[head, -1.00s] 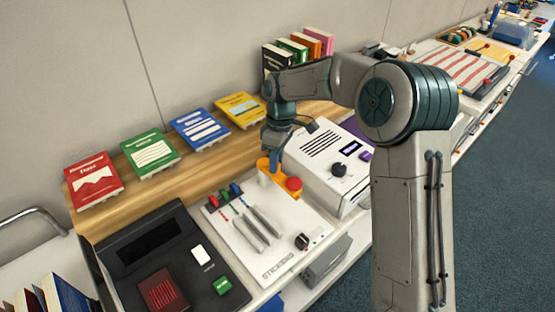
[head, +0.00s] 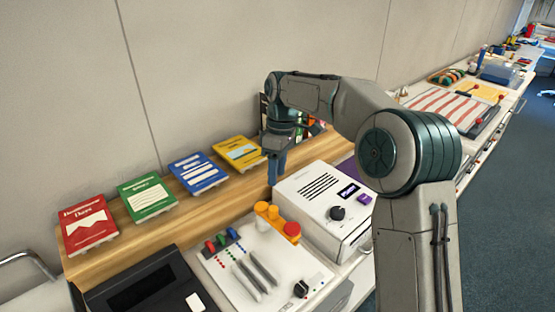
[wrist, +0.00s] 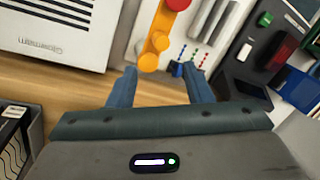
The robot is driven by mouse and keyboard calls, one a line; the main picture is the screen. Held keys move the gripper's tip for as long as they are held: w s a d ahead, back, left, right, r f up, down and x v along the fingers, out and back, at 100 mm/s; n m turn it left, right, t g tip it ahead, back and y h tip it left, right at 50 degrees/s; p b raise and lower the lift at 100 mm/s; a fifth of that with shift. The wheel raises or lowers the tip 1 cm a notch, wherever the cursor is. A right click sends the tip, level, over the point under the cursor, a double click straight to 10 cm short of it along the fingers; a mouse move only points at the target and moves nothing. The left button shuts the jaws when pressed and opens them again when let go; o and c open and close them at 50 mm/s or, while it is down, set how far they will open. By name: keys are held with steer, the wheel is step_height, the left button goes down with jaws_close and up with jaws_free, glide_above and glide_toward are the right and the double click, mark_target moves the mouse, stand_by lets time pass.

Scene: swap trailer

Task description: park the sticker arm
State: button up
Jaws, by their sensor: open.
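The sticker arm is an orange bar (head: 274,216) with a red knob (head: 292,229) at its right end. It sits at the back right of the white sticker panel (head: 233,279). In the wrist view, the orange bar (wrist: 156,40) lies ahead of the fingers, with the red knob (wrist: 178,4) at the top edge. My gripper (wrist: 161,82) is open with nothing between its fingers. In the head view my gripper (head: 276,180) is above and behind the sticker arm, over the wooden ledge, apart from it.
A white box with a dial (head: 325,208) stands just right of the sticker panel. Small coloured levers (head: 222,241) and two grey sliders are on the panel. Several coloured books (head: 145,198) lean along the ledge. A black machine (head: 140,290) is at the left.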

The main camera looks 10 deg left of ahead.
steer(key=shift+v, duration=1.7)
steer(key=s+d+r+m+t, duration=0.25)
steer(key=s+d+m, duration=0.65)
steer(key=s+d, duration=0.6)
steer(key=s+d+f+m+t, duration=0.3)
steer(key=s+d+f+m, duration=0.3)
steer(key=s+d, duration=0.4)
steer(key=shift+s+d+m, duration=0.3)
steer(key=shift+s+m, duration=0.1)
steer(key=shift+s, duration=0.1)
